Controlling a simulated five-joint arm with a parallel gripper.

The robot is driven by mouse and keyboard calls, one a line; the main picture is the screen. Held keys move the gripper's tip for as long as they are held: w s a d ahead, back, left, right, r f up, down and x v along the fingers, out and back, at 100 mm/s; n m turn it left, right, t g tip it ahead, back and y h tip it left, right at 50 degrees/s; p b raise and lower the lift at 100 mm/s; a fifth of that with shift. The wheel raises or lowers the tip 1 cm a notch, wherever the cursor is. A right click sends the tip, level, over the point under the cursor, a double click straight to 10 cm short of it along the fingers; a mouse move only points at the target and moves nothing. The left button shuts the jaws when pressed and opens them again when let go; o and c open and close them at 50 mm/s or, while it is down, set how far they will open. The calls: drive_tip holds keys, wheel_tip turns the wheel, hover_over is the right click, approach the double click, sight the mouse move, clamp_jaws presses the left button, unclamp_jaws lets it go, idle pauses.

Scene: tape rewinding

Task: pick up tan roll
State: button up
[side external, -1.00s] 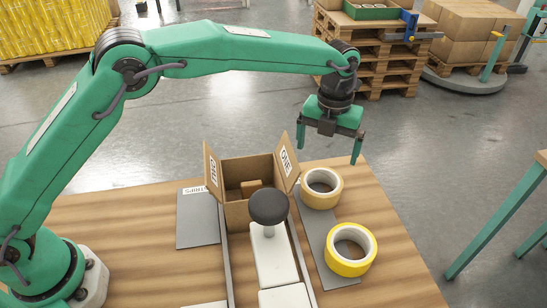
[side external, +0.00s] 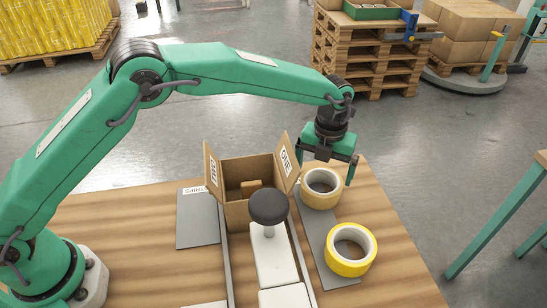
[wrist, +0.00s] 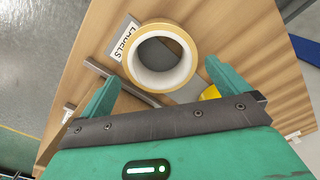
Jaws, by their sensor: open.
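The tan roll (side external: 321,204) lies flat, hole up, at the far end of a grey strip (side external: 313,228) on the wooden table. In the wrist view the tan roll (wrist: 129,62) shows its white core and open hole, just beyond and between the fingertips. My gripper (side external: 328,172) is open and empty, above and slightly behind the roll in the side view.
A yellow roll (side external: 350,263) lies nearer on the same strip. An open cardboard box (side external: 237,216) with raised flaps stands close left of the tan roll. A black knob (side external: 268,207) stands before it. The table's far right edge is close behind the roll.

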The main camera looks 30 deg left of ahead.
sight(321, 182)
drive_tip(key=shift+f, duration=2.55)
drive_tip(key=c, duration=0.7)
